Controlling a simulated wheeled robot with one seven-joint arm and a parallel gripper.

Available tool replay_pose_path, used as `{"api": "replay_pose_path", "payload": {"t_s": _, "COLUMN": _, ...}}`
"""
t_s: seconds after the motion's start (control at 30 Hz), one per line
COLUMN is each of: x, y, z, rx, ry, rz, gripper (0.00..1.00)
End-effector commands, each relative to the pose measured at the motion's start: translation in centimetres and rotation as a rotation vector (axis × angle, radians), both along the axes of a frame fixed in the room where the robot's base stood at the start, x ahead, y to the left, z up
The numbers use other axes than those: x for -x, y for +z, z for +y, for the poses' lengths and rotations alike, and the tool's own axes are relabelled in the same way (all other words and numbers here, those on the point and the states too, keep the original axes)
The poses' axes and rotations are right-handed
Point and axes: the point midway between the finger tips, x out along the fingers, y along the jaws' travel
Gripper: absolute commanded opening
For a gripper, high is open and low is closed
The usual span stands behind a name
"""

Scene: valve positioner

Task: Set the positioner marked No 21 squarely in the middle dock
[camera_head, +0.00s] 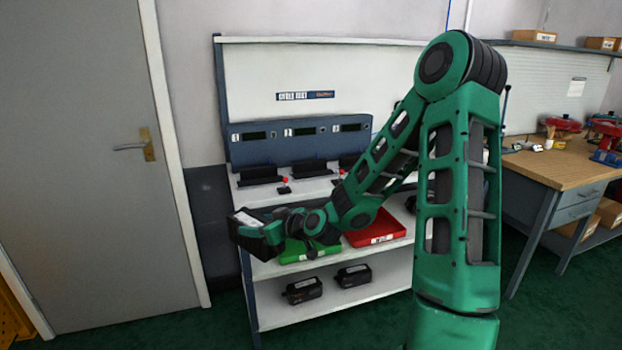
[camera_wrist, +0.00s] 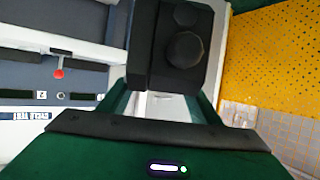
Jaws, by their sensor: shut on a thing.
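My gripper (camera_head: 277,234) is shut on a black boxy positioner (camera_head: 252,236) with a pale top face, held in the air off the bench's front left. Its number cannot be read. In the wrist view the positioner (camera_wrist: 170,75) shows a dark face with a round knob, between the two green fingers of my gripper (camera_wrist: 163,103). The middle dock (camera_head: 312,168) is a dark cradle on the bench's upper level, below a panel with a small display. It looks empty, but my arm covers part of the row. The left dock (camera_head: 259,174) also looks empty.
A green tray (camera_head: 300,256) and a red tray (camera_head: 378,238) stand on the shelf below the docks. Two black units (camera_head: 303,290) lie on the lowest shelf. Small red-knobbed levers (camera_head: 285,181) stand before the docks. A door (camera_head: 90,130) is left, a wooden workbench (camera_head: 560,168) right.

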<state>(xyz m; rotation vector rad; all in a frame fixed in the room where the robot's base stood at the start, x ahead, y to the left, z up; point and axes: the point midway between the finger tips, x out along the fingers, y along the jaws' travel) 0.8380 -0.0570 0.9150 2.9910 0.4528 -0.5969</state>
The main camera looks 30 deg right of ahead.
Motion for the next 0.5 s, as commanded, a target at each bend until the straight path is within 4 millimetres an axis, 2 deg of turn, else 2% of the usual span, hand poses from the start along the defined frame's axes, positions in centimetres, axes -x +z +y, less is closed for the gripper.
{"api": "replay_pose_path", "payload": {"t_s": 0.27, "x": -0.06, "y": 0.13, "z": -0.18, "rx": -0.001, "ry": -0.002, "rz": -0.004, "gripper": 0.00}}
{"api": "replay_pose_path", "payload": {"t_s": 0.5, "x": 0.03, "y": -0.67, "z": 0.11, "rx": -0.001, "ry": 0.003, "rz": 0.010, "gripper": 0.00}}
